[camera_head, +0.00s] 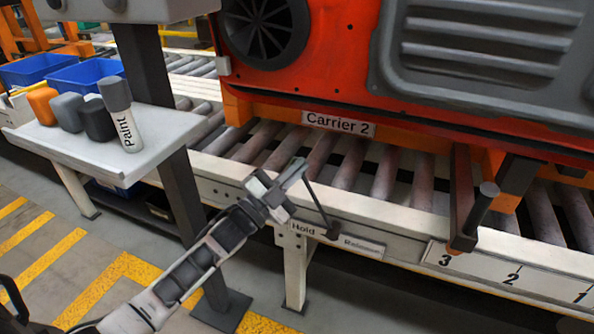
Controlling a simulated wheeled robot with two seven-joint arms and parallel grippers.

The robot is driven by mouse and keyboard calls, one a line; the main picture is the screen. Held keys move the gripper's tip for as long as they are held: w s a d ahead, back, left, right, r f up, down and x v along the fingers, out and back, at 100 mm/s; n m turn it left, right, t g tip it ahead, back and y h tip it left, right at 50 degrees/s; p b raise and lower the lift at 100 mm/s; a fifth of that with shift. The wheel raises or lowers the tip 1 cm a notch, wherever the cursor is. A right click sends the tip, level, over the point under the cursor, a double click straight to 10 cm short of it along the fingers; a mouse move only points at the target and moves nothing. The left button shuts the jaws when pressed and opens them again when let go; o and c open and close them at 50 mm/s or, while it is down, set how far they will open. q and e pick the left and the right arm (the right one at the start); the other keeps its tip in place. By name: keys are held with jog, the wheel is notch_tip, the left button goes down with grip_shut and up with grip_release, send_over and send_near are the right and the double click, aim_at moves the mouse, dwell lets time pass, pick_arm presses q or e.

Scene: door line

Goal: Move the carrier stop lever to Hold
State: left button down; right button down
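The carrier stop lever (319,207) is a thin dark rod on the white conveyor rail. It rises from a dark pivot between the Hold label (303,229) and the Release label (362,246), and leans up and to the left, toward the Hold side. My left gripper (294,171) is at the lever's upper end, with its fingertips at or very close to the rod. The fingers look close together, but I cannot tell whether they are shut on the rod or only beside it. The lever's top end is hidden by the fingers. My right gripper is not in view.
A red-orange door carrier with a Carrier 2 sign (339,123) stands above the rollers (347,162). A dark bracket with a handle (466,208) hangs over the scale numbered 3, 2, 1. A white shelf (171,128) with a paint can (120,117) and several containers is at left.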

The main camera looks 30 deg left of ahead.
pick_arm(q)
jog(key=shift+a+f+y, duration=0.25)
jog(key=shift+y, duration=0.05)
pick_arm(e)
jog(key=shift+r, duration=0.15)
